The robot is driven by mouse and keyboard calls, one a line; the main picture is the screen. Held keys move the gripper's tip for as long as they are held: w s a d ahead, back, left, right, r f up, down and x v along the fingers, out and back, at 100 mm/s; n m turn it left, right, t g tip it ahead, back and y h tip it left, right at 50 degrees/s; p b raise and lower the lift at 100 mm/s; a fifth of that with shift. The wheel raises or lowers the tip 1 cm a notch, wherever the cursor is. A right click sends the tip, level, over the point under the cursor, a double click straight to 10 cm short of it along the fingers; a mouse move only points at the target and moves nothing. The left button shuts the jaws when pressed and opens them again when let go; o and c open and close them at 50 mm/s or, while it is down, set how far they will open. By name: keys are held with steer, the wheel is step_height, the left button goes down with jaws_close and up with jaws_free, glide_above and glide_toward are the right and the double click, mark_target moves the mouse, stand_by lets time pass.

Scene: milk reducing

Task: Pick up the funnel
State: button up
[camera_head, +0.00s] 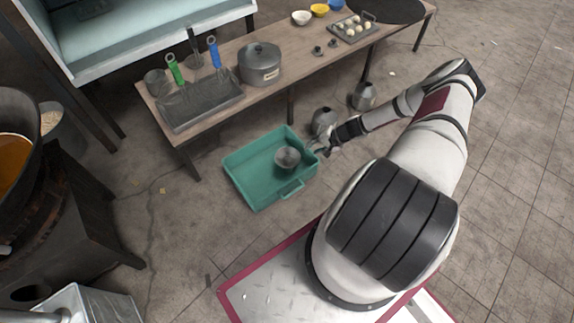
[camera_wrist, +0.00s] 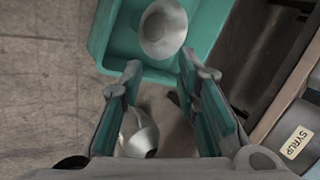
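A round grey metal piece that looks like the funnel (camera_head: 287,157) lies inside the teal bin (camera_head: 243,184) on the floor. In the wrist view this metal piece (camera_wrist: 163,30) is beyond my fingertips, its wide round face showing; I cannot make out a spout. My gripper (camera_head: 321,149) is at the bin's right edge in the head view. In the wrist view my gripper (camera_wrist: 159,75) has its two fingers spread apart with nothing held between the tips.
Two metal vessels, a nearer one (camera_head: 323,120) and a farther one (camera_head: 363,97), stand on the floor by the table (camera_head: 290,78). The nearer vessel shows below my fingers in the wrist view (camera_wrist: 139,130).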

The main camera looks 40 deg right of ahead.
steer(key=m, duration=0.1)
glide_toward(297, 162)
steer(key=shift+b+x, duration=3.6)
steer(key=shift+x, duration=1.2)
steer(key=shift+s+a+r, duration=0.1)
steer(key=shift+a, duration=0.05)
jaws_close()
